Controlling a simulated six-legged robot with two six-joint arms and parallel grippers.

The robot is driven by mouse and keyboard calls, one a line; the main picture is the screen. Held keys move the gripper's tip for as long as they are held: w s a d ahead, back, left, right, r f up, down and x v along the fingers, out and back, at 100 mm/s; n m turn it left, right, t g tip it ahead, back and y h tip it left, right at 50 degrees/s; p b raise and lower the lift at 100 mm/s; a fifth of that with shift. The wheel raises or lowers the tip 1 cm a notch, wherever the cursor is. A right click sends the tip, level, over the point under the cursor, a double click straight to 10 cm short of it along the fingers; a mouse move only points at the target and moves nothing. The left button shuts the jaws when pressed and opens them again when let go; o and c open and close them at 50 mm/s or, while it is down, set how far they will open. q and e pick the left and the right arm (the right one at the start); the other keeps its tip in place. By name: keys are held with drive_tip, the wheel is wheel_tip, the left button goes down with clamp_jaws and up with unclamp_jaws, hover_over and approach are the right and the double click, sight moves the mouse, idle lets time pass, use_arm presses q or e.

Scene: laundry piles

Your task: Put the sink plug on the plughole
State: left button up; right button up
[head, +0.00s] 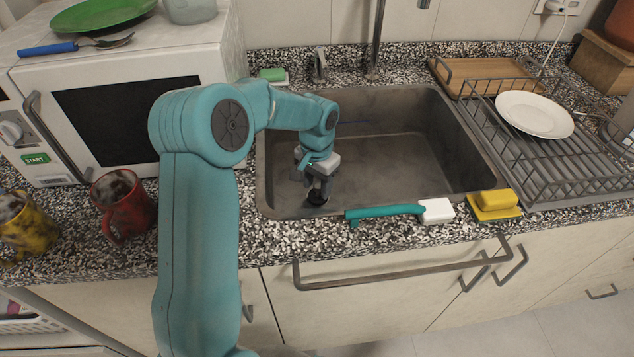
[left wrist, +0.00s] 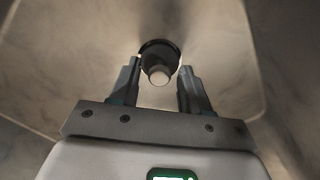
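The sink plug (head: 317,198) is a small dark disc with a paler knob. It is in the near left part of the grey sink, just below my left gripper (head: 318,185). In the left wrist view the plug (left wrist: 158,62) shows between and just beyond the fingertips of my left gripper (left wrist: 160,80). The fingers are apart, one on each side of the knob, with a visible gap to it. I cannot tell whether either finger touches the disc's rim. I do not see the plughole; my arm covers part of the sink. My right gripper is not in view.
The sink (head: 400,165) has raised walls. A teal-handled brush (head: 385,211) and a yellow sponge (head: 494,203) lie along its front edge. A dish rack (head: 560,170) stands right, a microwave (head: 125,110) and red mug (head: 124,205) left. The sink's right half is empty.

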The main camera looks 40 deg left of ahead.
sight(317, 187)
use_arm(q)
drive_tip(key=shift+s, duration=0.1)
drive_tip(key=shift+r, duration=0.25)
wheel_tip(317, 187, up, 12)
drive_tip(key=p, duration=0.1)
drive_tip(key=shift+p, duration=0.35)
